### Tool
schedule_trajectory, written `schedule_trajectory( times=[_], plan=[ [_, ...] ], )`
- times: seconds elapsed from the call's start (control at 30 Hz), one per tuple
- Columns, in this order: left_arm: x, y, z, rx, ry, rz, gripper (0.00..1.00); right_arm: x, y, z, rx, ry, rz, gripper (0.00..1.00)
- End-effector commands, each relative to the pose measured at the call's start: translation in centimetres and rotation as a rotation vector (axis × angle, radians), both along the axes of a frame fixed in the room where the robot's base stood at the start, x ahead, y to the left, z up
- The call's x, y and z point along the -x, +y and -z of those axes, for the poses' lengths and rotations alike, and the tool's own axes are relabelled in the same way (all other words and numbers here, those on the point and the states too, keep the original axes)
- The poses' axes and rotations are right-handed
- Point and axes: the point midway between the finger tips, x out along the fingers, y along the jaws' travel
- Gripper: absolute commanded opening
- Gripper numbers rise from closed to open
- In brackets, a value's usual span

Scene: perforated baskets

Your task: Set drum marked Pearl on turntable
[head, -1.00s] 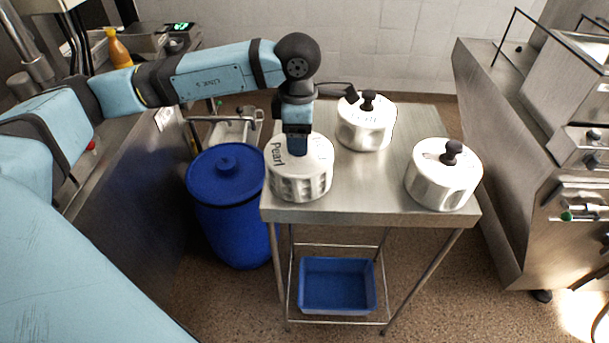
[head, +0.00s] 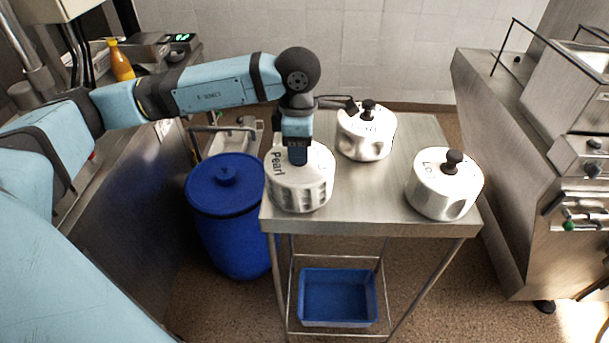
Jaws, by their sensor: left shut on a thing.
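The drum marked Pearl (head: 300,187) is a white, rounded canister with scalloped sides, at the front left of the steel table (head: 370,212). My left gripper (head: 298,160) points straight down onto the middle of its lid and is shut there, hiding the knob. The drum looks upright; I cannot tell whether its base touches the table. I cannot make out a turntable in this view. My right gripper is not in view.
Two similar white drums with black knobs stand on the table, one behind (head: 364,140) and one at the right (head: 443,192). A blue barrel (head: 228,222) stands left of the table. A blue tub (head: 337,297) sits on the lower shelf. Steel units flank both sides.

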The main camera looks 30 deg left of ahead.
Motion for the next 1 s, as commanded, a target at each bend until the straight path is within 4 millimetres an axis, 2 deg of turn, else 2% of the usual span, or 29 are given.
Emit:
schedule_trajectory(
  times=[1.0],
  plan=[
    [0.0, 0.0, -3.5, 0.001, -0.002, 0.0, 0.07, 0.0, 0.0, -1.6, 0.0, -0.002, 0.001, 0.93]
  ],
)
